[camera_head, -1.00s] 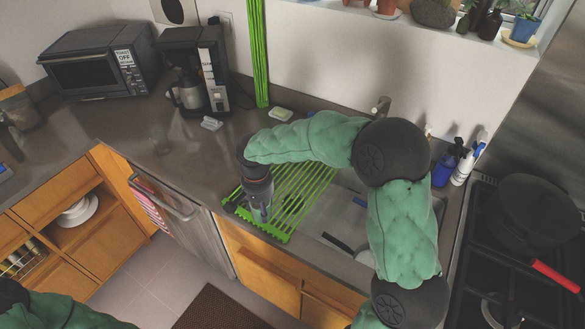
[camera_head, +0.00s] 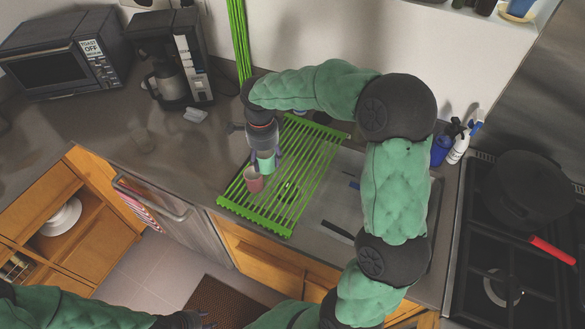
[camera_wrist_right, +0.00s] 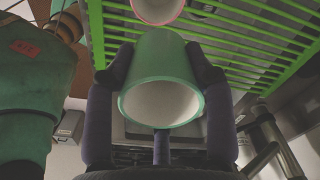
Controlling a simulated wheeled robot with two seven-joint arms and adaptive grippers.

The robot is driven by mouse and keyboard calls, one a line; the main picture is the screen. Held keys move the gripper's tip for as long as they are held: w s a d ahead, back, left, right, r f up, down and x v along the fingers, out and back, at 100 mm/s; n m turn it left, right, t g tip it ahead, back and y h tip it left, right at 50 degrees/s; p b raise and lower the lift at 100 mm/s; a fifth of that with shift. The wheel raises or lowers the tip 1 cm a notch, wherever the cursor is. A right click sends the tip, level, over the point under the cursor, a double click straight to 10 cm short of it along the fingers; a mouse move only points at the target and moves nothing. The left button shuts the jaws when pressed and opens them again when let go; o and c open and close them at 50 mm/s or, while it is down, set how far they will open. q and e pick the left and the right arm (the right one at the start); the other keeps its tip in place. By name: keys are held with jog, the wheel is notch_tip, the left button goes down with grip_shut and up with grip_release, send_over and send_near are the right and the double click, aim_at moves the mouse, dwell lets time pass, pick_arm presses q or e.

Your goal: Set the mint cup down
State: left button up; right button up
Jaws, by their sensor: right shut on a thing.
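The mint cup (camera_head: 266,163) is held in my right gripper (camera_head: 266,154) over the green slatted rack, just behind a pink cup (camera_head: 254,180). In the right wrist view the mint cup (camera_wrist_right: 162,75) sits between the fingers of my right gripper (camera_wrist_right: 163,78), its white inside facing the camera. The pink cup's rim (camera_wrist_right: 158,8) shows at the top there, a little apart from it. I cannot tell whether the mint cup touches the rack. My left gripper (camera_head: 196,320) is partly in view at the bottom edge; its opening is unclear.
The green rack (camera_head: 296,180) lies over the left part of the sink (camera_head: 345,205), with bare slats to the right and behind. A coffee maker (camera_head: 172,62) and a toaster oven (camera_head: 62,60) stand at the back left. Spray bottles (camera_head: 458,146) and a stove are at the right.

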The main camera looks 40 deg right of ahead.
jog(key=d+f, duration=0.2)
jog(key=d, duration=0.1)
jog(key=s+d+f+b, duration=0.1)
jog(key=d+f, duration=0.4)
jog(key=shift+s+d+f, duration=0.1)
jog(key=shift+s+d, duration=0.2)
jog(key=shift+s, duration=0.05)
jog(key=shift+d+f, duration=0.2)
jog(key=shift+f, duration=0.05)
jog(key=shift+d+f+b, duration=0.15)
jog(key=shift+f+b, duration=0.5)
jog(key=shift+f, duration=1.05)
jog(key=shift+s, duration=0.1)
jog(key=shift+f, duration=0.2)
jog(key=o, duration=1.3)
jog(key=shift+r, duration=0.15)
